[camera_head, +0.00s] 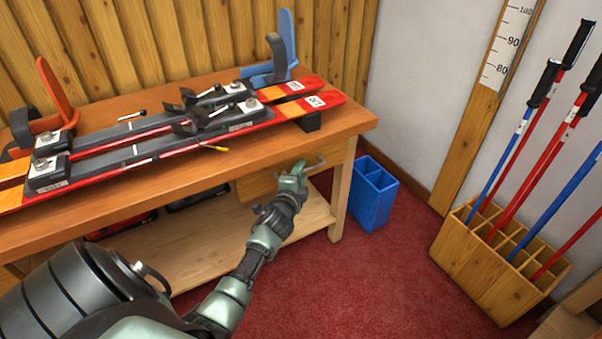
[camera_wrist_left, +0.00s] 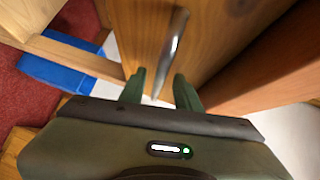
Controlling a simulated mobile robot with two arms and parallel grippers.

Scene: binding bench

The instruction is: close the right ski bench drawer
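The right ski bench drawer (camera_head: 257,185) is under the right end of the wooden bench top. My arm and hand cover part of its front, and I cannot tell how far out it stands. Its metal bar handle (camera_head: 316,165) shows beside my left gripper (camera_head: 296,170). In the left wrist view, the wooden drawer front (camera_wrist_left: 137,30) fills the upper middle, with the handle (camera_wrist_left: 175,45) standing out from it. The left gripper's green fingers (camera_wrist_left: 160,90) are apart, with the handle's near end between them and gaps visible on both sides. My right gripper is not in view.
Red-orange skis (camera_head: 170,135) lie on the bench top (camera_head: 255,150). A blue bin (camera_head: 373,195) stands on the red carpet right of the bench leg (camera_head: 342,190). A wooden rack (camera_head: 490,270) holding ski poles is at right. A lower shelf (camera_head: 185,250) runs under the bench.

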